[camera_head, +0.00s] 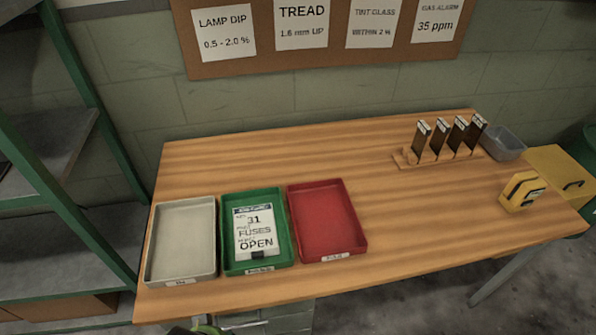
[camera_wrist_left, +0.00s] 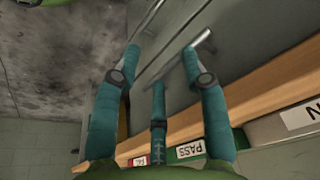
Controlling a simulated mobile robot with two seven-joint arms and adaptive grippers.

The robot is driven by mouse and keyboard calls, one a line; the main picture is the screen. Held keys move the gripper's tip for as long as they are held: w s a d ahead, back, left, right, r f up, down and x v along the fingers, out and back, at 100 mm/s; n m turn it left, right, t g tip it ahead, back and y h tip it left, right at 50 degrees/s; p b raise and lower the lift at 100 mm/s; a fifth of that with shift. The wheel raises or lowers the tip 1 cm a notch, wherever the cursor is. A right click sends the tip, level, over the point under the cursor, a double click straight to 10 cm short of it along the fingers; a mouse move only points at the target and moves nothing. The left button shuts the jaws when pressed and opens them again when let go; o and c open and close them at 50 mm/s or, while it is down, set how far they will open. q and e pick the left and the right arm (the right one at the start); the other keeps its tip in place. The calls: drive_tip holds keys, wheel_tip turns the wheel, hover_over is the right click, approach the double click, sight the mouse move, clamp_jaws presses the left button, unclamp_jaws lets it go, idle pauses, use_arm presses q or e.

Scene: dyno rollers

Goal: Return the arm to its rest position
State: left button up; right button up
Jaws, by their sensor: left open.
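My left gripper (camera_wrist_left: 160,62) shows in the left wrist view with its teal fingers spread apart and nothing between them. It is below the level of the table top, in front of a grey drawer front (camera_wrist_left: 180,97) with metal bar handles. In the head view only a small green and dark piece of my left arm (camera_head: 205,327) shows at the bottom edge, in front of the table. My right gripper is in neither view.
On the wooden table (camera_head: 390,215) stand a beige tray (camera_head: 181,240), a green tray (camera_head: 280,225) with a card, and a red tray (camera_head: 328,222). A rack (camera_head: 440,158), grey bin (camera_head: 503,142) and yellow device (camera_head: 521,191) are at right. Green shelving (camera_head: 70,245) stands left.

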use_arm(q)
drive_tip(key=s+a+f+g, duration=0.1)
drive_tip(key=s+f, duration=0.4)
drive_tip(key=f, duration=0.7)
drive_tip(key=s+f, duration=0.6)
drive_tip(key=f, duration=0.6)
drive_tip(key=s+a+f, duration=0.2)
drive_tip(key=s+f, duration=0.2)
drive_tip(key=s, duration=0.3)
drive_tip(key=shift+g, duration=0.4)
drive_tip(key=shift+s, duration=0.1)
